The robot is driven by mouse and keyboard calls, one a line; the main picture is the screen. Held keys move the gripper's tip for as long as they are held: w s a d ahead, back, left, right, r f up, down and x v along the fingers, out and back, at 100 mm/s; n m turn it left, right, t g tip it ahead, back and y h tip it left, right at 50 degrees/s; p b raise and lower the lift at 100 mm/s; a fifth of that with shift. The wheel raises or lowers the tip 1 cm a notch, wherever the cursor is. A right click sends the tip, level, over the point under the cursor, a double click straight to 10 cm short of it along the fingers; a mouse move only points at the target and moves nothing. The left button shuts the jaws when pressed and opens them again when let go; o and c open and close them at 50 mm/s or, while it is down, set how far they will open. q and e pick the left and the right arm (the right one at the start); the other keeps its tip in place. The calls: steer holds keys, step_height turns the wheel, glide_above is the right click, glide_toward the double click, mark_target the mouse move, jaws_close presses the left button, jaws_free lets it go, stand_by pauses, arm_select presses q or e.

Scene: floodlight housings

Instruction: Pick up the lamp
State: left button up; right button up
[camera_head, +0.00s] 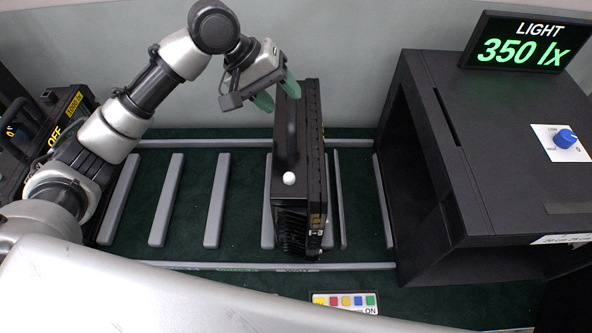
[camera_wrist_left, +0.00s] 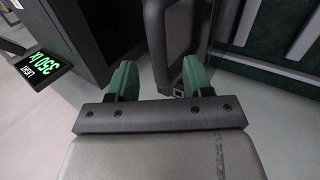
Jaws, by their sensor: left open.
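The lamp (camera_head: 314,170) is a black, ribbed floodlight housing standing upright between grey bars on the green rack floor. A long black handle (camera_head: 286,135) runs along its left side, with a white knob (camera_head: 289,178) near its front end. My left gripper (camera_head: 277,93) has green fingertips and is open at the far end of the lamp, above the handle. In the left wrist view the open fingers (camera_wrist_left: 160,80) show with the lamp's black body (camera_wrist_left: 158,40) and handle (camera_wrist_left: 181,35) just beyond them. Whether they touch is unclear. My right gripper is not in view.
A black open-fronted box (camera_head: 490,110) stands right of the lamp, with a display (camera_head: 525,43) reading 350 lx and a blue knob (camera_head: 565,139). Another black device (camera_head: 75,105) marked OFF is at left. Empty slots between grey bars (camera_head: 166,200) lie left of the lamp.

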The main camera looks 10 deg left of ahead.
mark_target(290, 104)
arm_select(q)
steer(key=shift+d+f, duration=0.4)
steer(key=shift+f, duration=0.1)
steer(key=p+x, duration=0.1)
steer(key=x, duration=0.2)
steer(key=shift+d+f+p, duration=0.25)
steer(key=shift+p, duration=0.1)
steer(key=shift+d+f, duration=0.25)
steer(key=shift+f, duration=0.1)
steer(key=shift+c, duration=0.2)
jaws_close()
steer(key=shift+w+a+r, duration=0.1)
steer(key=shift+w+r, duration=0.1)
steer(key=shift+r, duration=0.05)
